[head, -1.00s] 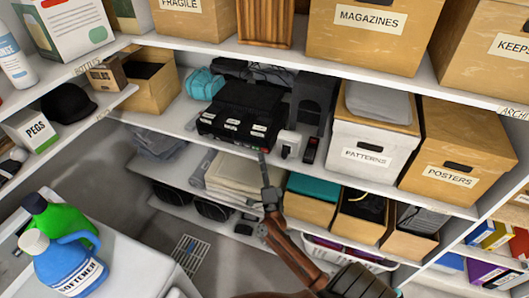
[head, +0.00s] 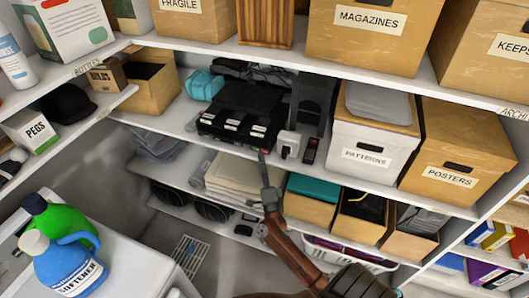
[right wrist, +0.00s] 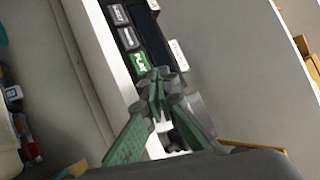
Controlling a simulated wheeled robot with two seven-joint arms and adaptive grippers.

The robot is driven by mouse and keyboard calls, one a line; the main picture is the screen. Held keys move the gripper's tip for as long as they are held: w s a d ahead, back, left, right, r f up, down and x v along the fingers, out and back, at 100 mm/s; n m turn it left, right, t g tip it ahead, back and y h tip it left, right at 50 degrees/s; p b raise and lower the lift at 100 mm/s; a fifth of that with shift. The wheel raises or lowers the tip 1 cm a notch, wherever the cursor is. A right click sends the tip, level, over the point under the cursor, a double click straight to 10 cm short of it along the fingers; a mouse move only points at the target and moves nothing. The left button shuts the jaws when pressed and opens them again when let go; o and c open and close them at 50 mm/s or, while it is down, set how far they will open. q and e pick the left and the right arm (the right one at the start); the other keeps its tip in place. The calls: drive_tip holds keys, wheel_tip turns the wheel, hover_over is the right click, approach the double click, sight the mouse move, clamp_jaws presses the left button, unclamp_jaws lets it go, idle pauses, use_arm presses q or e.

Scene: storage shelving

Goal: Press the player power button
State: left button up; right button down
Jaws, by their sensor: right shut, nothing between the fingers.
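The black player (head: 240,112) sits on the middle shelf, with a row of light-labelled buttons along its front. In the right wrist view, the player's front (right wrist: 150,38) shows grey buttons and one green button (right wrist: 139,62). My right gripper (head: 264,156) is shut and empty, reaching up from below to the right end of the player's front. In the right wrist view, the shut fingertips (right wrist: 158,78) are close to the front beside the green button and hide part of it. I cannot tell whether they touch. My left gripper is out of view.
A small white device (head: 288,144) and a dark remote-like object (head: 310,150) stand just right of the fingertips. The patterns box (head: 372,158) is further right. Folded cloths (head: 243,178) lie on the shelf below.

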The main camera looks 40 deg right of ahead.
drive_tip(key=shift+d, duration=0.1)
idle(0.3)
drive_tip(key=shift+w+d, duration=0.2)
drive_tip(key=shift+d, duration=0.1)
drive_tip(key=shift+w+d, duration=0.15)
drive_tip(key=shift+d, duration=0.25)
idle(0.9)
drive_tip(key=shift+a, duration=0.1)
drive_tip(key=shift+s+a, duration=0.35)
drive_tip(key=shift+a, duration=0.3)
drive_tip(key=a, duration=0.1)
drive_tip(key=s+a+p, duration=0.1)
drive_tip(key=a, duration=0.1)
drive_tip(key=s+a, duration=0.1)
drive_tip(key=shift+s+a+p, duration=0.15)
drive_tip(key=shift+a+p, duration=0.1)
drive_tip(key=shift+p, duration=0.1)
